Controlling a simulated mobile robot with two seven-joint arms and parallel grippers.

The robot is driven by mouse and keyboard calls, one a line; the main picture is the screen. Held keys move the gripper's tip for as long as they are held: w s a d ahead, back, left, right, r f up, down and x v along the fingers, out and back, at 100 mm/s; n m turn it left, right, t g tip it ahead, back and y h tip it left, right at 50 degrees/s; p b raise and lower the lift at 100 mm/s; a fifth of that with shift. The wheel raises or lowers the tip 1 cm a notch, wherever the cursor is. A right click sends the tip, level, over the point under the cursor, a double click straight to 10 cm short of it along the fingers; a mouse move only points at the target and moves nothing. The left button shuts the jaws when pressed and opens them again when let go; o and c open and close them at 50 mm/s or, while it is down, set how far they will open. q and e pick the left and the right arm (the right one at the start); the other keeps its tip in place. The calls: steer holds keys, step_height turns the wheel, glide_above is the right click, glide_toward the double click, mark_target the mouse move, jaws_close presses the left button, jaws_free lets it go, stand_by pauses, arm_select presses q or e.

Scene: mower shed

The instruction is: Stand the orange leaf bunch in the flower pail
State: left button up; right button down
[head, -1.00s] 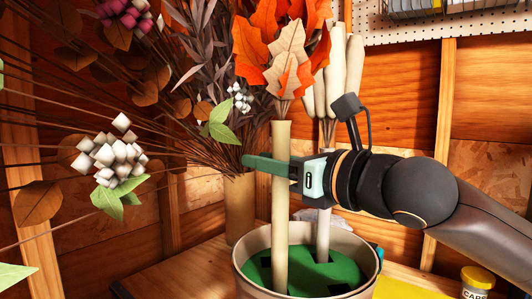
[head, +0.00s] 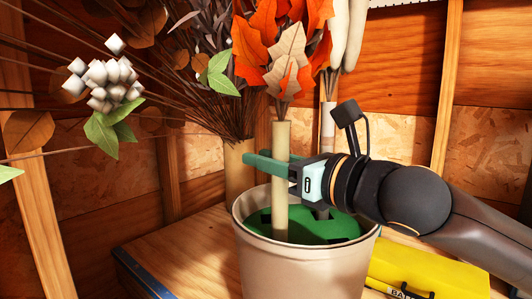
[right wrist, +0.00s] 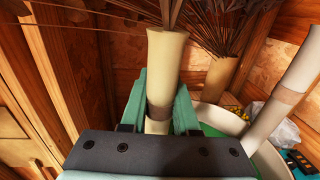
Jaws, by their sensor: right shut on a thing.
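The orange leaf bunch (head: 275,45) has orange and tan leaves on a pale tube stem (head: 281,205). My right gripper (head: 275,170) is shut on this stem, which stands close to upright. The stem also shows between the fingers in the right wrist view (right wrist: 163,75). The cream flower pail (head: 305,265) has green foam (head: 325,228) inside. The stem's lower end meets the pail's near rim in the head view; I cannot tell whether it touches the foam. My left gripper is not in view.
A cream bunch (head: 347,35) on a pale stem stands behind my right gripper. Dried branches rise from a tan tube (head: 239,168) at the back. White-flowered stems (head: 105,78) spread across the left. A yellow box (head: 425,272) lies right of the pail. The bench (head: 185,255) is clear at left.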

steer(key=shift+f, duration=0.2)
steer(key=c, duration=0.6)
jaws_free()
steer(key=v, duration=1.2)
steer(key=shift+s+d, duration=0.15)
steer(key=shift+s, duration=0.1)
